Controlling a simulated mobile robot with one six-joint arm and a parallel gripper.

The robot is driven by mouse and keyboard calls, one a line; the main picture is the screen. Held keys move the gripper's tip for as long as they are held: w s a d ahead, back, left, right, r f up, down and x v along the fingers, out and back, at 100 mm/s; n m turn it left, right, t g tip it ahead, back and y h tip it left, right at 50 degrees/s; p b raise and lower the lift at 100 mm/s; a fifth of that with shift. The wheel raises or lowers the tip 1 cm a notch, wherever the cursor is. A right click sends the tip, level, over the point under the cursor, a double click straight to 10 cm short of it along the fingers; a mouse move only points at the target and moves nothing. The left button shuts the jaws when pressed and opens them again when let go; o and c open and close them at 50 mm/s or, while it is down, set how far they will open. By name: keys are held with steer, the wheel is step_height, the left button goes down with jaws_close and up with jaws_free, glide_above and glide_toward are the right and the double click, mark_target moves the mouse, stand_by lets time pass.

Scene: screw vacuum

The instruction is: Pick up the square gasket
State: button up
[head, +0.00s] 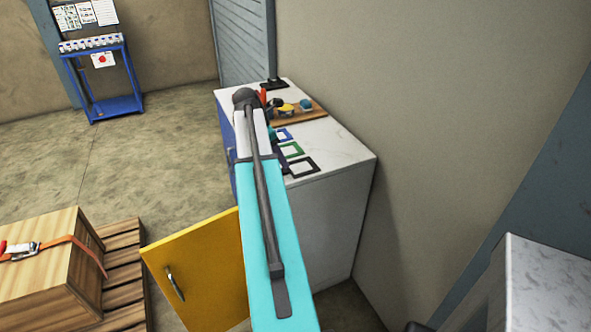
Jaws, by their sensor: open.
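Three flat, square-shaped frames that look like gaskets lie in a row on the white counter top (340,152): a blue one (289,136), a green one (297,156) and a black one (307,175) nearest me. They lie just right of my turquoise arm, and their left sides are close to it or partly covered. My gripper cannot be made out, as my own arm hides that area. I see no gasket being held.
A wooden board (312,112) with several small coloured items lies farther back on the counter. A yellow cabinet door (205,262) stands open below. A wooden crate (45,265) on a pallet is at left. A blue cart (115,107) stands far back.

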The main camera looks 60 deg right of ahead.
steer(key=shift+p+x, duration=0.8)
steer(key=shift+x, duration=1.6)
steer(key=shift+a, duration=0.1)
steer(key=c, duration=1.1)
steer(key=shift+r, duration=0.2)
steer(key=shift+w+r+b, duration=0.1)
steer(key=shift+r+b, duration=0.6)
steer(key=shift+r, duration=0.65)
steer(key=shift+s+a+r, duration=0.1)
steer(key=shift+s+r, duration=0.1)
steer(key=shift+s+a+r+b, duration=0.25)
steer(key=shift+s+a+b, duration=0.3)
steer(key=shift+s+a, duration=1.3)
steer(key=shift+s+a+r+b, duration=0.25)
steer(key=shift+s+a+b, duration=0.35)
steer(key=shift+s+a, duration=1.25)
steer(key=shift+s+a+r+b, duration=0.25)
steer(key=shift+s+a+b, duration=0.3)
steer(key=shift+s+a, duration=1.25)
